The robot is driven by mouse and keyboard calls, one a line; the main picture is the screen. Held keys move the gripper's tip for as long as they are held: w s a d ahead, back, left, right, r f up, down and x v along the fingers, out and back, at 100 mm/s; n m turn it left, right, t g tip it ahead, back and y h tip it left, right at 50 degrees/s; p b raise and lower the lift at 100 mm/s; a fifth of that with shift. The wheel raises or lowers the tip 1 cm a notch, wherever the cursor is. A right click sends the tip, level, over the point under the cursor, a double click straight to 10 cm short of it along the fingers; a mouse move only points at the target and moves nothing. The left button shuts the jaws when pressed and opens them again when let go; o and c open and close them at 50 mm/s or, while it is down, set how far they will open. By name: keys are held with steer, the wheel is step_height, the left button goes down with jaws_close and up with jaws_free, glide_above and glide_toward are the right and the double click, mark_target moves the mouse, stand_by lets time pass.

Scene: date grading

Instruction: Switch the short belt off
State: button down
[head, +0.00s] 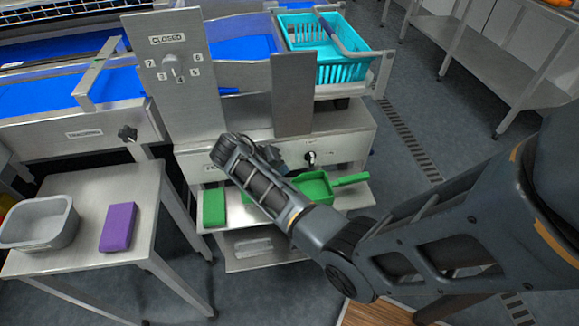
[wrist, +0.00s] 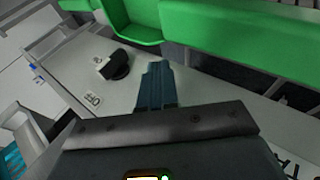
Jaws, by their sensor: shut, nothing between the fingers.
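A rotary switch with a black body and pale face (head: 310,158) sits on the steel front panel (head: 345,150) below the short belt (head: 243,48). It also shows in the wrist view as a black and white knob (wrist: 115,66), left of my fingertips, with small dark marks (wrist: 92,100) beside it. I cannot read its setting. My gripper (head: 284,157) is left of the switch in the head view, near the panel. In the wrist view my gripper (wrist: 157,85) has its fingers together, empty, and apart from the knob. The arm hides part of the panel.
A green scoop (head: 318,187) and green block (head: 214,208) lie on the shelf below. A second black knob (head: 127,133) is on the left belt's frame. A turquoise basket (head: 325,60) stands above right. A side table (head: 150,190) holds a grey tub (head: 38,240) and purple block (head: 118,227).

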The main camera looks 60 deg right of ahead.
steer(key=w+a, duration=0.1)
steer(key=a, duration=0.1)
steer(key=w+a+b, duration=0.1)
steer(key=w+a, duration=0.2)
steer(key=a, duration=0.1)
steer(key=shift+w+a, duration=0.1)
steer(key=shift+w, duration=0.1)
stand_by(0.5)
